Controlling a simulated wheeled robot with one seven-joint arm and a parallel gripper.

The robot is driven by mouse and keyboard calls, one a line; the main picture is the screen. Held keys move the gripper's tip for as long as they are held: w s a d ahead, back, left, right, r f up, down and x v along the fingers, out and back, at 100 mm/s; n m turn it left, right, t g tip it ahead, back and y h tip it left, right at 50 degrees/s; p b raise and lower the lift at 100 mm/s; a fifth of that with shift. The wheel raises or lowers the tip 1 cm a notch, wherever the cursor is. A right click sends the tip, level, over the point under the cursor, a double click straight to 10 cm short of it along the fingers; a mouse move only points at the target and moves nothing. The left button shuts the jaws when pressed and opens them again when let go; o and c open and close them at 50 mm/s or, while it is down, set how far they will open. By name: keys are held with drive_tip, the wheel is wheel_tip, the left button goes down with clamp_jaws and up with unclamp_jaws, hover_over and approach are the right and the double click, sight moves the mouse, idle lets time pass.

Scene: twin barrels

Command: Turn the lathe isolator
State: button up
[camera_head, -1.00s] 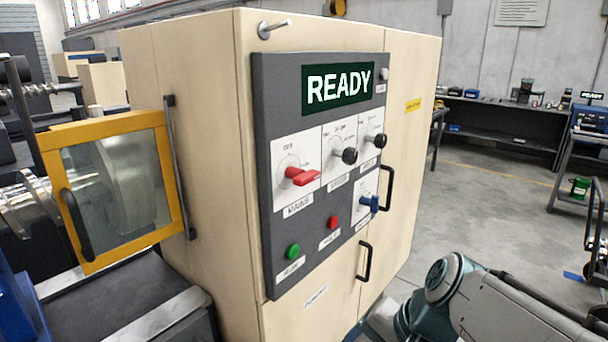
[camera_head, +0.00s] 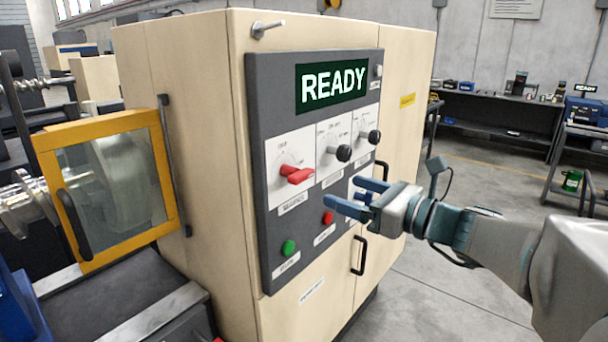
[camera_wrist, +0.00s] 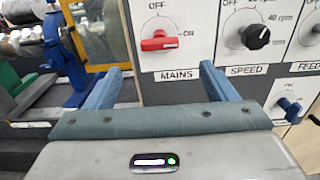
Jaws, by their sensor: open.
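The red isolator handle (camera_head: 296,174) sits on a white plate on the dark grey control panel (camera_head: 262,230). In the wrist view the handle (camera_wrist: 160,43) lies level beside the word ON, above the label MAINS, with OFF above it. My gripper (camera_head: 343,193) is open and empty, in front of the panel, to the right of and slightly below the handle in the head view. In the wrist view the blue fingers (camera_wrist: 161,70) point at the panel, and the handle shows beyond the gap between them, apart from both.
Black SPEED (camera_head: 344,153) and feed knobs (camera_head: 375,137) are right of the handle. Green (camera_head: 289,247) and red buttons (camera_head: 328,217) lie below. A blue lever (camera_wrist: 289,106) sits at lower right. The screen (camera_head: 333,88) reads READY. A yellow-framed guard (camera_head: 105,190) stands left.

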sight(306, 178)
drive_tip(key=p+x, duration=0.2)
drive_tip(key=x, duration=0.9)
drive_tip(key=shift+w+a, duration=0.25)
drive_tip(key=shift+c, duration=0.4)
